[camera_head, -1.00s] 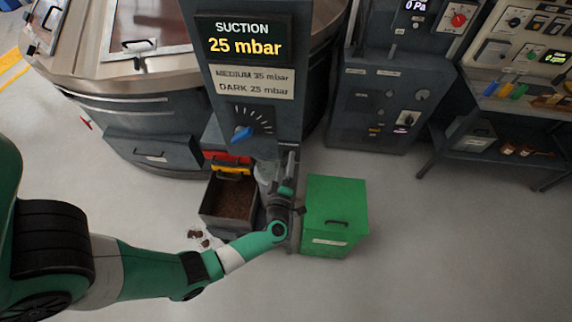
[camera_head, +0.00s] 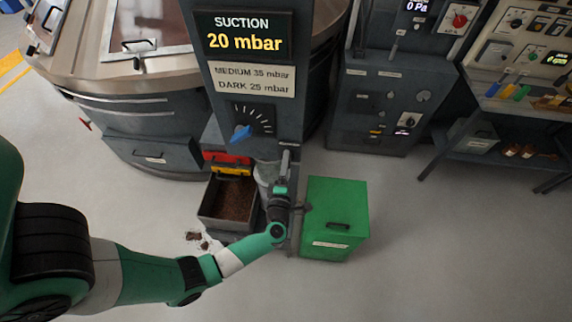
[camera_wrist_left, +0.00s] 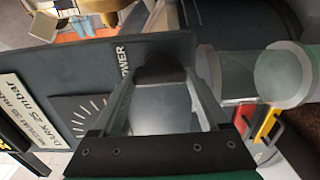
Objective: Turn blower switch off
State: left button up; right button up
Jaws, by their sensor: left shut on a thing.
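The suction column carries a display (camera_head: 244,35) reading 20 mbar and a blue dial knob (camera_head: 241,134) below it. My left gripper (camera_head: 285,162) is at the column's lower right edge, right of the dial. In the left wrist view my left gripper (camera_wrist_left: 160,72) has its fingertips together beside a partly covered label (camera_wrist_left: 122,60) ending in "OWER". It is shut on the blower switch, which the fingertips hide, so its position cannot be read. My right gripper is not in view.
A green box (camera_head: 336,212) stands right of my left forearm. An open bin of brown grounds (camera_head: 229,202) sits left of it, with a few spilled bits on the floor. A clear tube (camera_wrist_left: 270,75) runs close to the gripper. Open floor lies at the front right.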

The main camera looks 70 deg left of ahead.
pick_arm(q)
jog(key=o, duration=1.2)
jog(key=shift+o, duration=0.2)
jog(key=shift+d, duration=0.1)
jog(key=v, duration=1.1)
jog(key=shift+s+d, duration=0.2)
